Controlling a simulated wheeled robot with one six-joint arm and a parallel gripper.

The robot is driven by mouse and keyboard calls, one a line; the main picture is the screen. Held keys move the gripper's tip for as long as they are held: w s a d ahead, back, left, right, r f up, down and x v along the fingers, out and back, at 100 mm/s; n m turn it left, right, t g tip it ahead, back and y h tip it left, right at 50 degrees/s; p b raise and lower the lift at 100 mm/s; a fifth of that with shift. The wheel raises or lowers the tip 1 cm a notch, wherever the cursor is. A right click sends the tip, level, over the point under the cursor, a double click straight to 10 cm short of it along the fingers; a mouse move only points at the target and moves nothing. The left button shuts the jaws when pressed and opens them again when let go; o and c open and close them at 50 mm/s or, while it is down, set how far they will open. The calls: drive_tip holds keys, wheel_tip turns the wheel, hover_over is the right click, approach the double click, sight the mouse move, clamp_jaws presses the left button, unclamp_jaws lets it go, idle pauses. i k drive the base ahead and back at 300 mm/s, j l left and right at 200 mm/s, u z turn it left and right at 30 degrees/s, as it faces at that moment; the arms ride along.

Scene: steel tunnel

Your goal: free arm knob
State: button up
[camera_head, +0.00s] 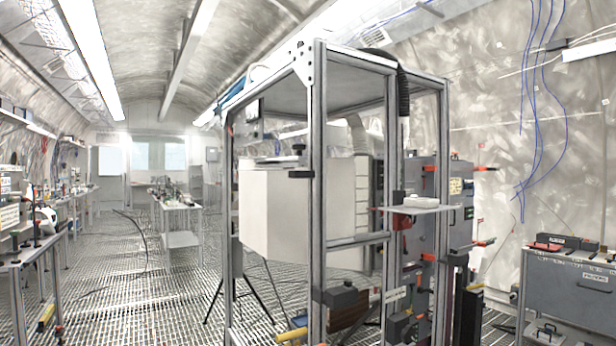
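I cannot pick out a knob for certain at this distance. A tall aluminium-profile frame (318,200) stands in the middle of the view, around a large white box (278,212). My gripper is not in view.
A grey cabinet (568,288) with red and black items on top stands at the right. A workbench (32,255) lines the left, and a small table (178,212) stands farther back. The grated floor (140,290) between bench and frame is mostly open, with a dark cable across it.

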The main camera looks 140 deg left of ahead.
sight(299, 148)
drive_tip(key=u, duration=3.75)
